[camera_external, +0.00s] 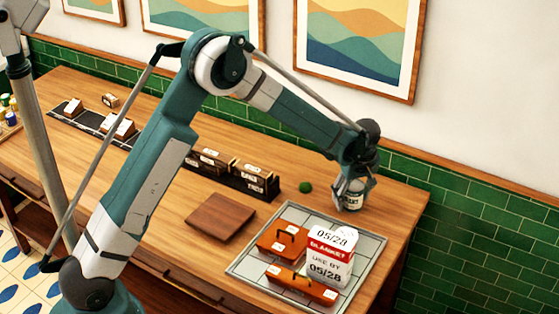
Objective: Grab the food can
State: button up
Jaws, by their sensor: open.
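The food can (353,201) is a small light-coloured can with a dark label, standing upright on the wooden counter near its back right corner. My gripper (352,188) points down over the can, with its fingers at the sides of the can's upper part. The fingers are open. Whether they touch the can cannot be told from this view. The gripper hides the can's top.
A small green ball (305,187) lies left of the can. A brown board (221,217) and a dark rack (262,186) stand further left. A green tiled wall (480,206) is behind.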

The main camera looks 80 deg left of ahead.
aim_at(353, 182)
dwell(0.3)
jog(key=c, duration=1.2)
jog(key=shift+r, duration=0.15)
jog(key=shift+c, duration=0.2)
jog(key=shift+r, duration=4.85)
